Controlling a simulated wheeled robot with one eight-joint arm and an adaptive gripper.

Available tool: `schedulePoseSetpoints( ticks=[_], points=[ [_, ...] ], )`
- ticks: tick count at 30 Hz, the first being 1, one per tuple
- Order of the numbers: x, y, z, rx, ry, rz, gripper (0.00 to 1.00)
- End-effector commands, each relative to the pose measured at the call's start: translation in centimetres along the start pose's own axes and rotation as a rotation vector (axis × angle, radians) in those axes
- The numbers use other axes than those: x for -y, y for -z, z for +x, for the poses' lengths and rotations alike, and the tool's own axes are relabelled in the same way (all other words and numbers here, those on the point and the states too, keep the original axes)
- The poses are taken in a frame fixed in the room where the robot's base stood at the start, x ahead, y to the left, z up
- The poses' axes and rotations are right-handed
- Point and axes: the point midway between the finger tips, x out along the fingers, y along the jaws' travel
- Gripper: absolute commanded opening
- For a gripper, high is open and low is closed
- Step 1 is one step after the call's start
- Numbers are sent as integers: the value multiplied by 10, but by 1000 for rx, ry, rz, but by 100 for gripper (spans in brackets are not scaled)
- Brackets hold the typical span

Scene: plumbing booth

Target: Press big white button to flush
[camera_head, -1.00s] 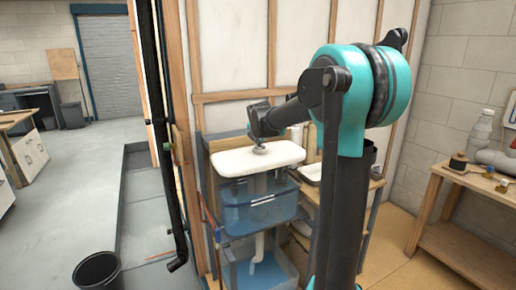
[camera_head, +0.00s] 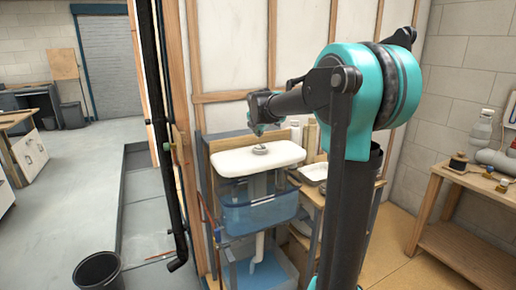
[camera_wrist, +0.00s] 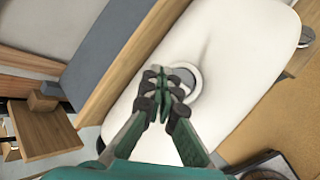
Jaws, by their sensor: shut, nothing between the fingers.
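The white cistern lid (camera_head: 235,162) lies on top of a clear tank (camera_head: 262,212) with blue water in it. The round flush button (camera_head: 260,150) sits in a ring in the middle of the lid. The button (camera_wrist: 187,78) also shows in the wrist view, partly hidden behind my fingers. My gripper (camera_head: 258,134) is above the lid, close over the button and apart from it. In the wrist view my gripper (camera_wrist: 160,78) has its green fingers together and nothing between them, just left of the button's middle.
A wooden stud wall stands behind the tank. A wooden shelf with a white tray (camera_head: 314,172) is to its right. A wooden bench (camera_head: 455,215) with pipe parts stands at the far right. A black pipe (camera_head: 158,130) runs down at the left.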

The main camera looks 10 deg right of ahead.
Motion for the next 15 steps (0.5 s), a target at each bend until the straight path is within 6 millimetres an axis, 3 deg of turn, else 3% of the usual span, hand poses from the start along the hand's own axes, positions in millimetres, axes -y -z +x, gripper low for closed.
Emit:
schedulePoseSetpoints(
  ticks=[7,15],
  points=[
    [-10,-10,-15,0,0,0,0],
    [-13,-13,-18,0,0,0,0]
  ],
)
